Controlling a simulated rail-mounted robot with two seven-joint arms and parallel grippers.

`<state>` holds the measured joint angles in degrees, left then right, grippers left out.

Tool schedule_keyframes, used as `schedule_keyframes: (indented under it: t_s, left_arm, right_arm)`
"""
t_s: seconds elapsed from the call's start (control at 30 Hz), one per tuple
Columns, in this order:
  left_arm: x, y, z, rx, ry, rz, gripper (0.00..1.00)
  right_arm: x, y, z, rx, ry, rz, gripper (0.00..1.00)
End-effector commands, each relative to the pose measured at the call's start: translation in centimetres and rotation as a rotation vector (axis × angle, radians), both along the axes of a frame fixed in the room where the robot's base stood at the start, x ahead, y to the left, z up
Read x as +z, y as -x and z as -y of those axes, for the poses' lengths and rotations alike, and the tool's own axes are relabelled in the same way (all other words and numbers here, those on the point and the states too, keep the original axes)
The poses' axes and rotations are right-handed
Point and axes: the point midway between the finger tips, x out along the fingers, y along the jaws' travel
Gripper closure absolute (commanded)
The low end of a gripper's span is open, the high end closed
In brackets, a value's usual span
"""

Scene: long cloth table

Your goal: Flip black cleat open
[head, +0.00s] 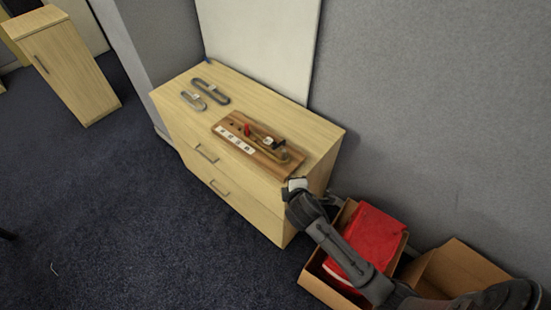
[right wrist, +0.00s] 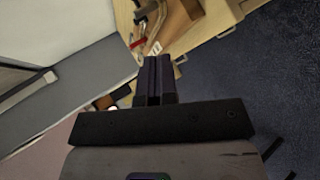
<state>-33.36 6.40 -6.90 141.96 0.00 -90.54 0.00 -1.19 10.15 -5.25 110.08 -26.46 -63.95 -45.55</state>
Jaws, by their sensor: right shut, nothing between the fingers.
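A wooden board (head: 228,128) lies on top of a light wood cabinet. A small black piece (head: 279,143), which looks like the black cleat, sits toward the right end of the board; it is too small to tell its position. A red part (head: 248,130) and white labels (head: 235,139) are also on the board. My right gripper (head: 290,182) is at the cabinet's front right corner, just off the board. In the right wrist view its fingers (right wrist: 153,80) are together and empty, with the board (right wrist: 176,25) partly beyond them. My left gripper is not in view.
Two looped metal-like pieces, one dark (head: 211,91) and one lighter (head: 193,101), lie at the cabinet top's left. A pale panel (head: 262,45) and grey wall stand behind. Open cardboard boxes, one holding a red item (head: 375,236), are on the floor at right.

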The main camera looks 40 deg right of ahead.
Motion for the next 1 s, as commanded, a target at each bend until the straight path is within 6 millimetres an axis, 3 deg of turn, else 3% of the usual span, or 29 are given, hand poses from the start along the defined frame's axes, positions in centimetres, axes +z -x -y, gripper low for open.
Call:
schedule_keyframes:
  t_s: [0.03, 0.2, 0.5, 0.7, 1.0]
  left_arm:
    - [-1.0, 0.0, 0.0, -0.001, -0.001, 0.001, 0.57]
    - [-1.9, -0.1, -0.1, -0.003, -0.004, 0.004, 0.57]
    - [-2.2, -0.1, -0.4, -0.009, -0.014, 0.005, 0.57]
    - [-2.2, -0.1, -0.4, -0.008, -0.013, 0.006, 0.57]
    - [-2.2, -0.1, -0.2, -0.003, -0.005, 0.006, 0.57]
  right_arm:
    - [-1.2, -1.0, 0.6, 0.058, 0.111, -0.022, 1.00]
    - [-2.4, -3.5, 1.9, 0.275, 0.514, -0.126, 1.00]
    - [-3.2, -5.5, 2.0, 0.574, 1.089, -0.314, 1.00]
    - [-3.2, -6.0, 1.7, 0.683, 1.321, -0.394, 1.00]
    - [-3.2, -6.2, 1.5, 0.736, 1.443, -0.438, 1.00]
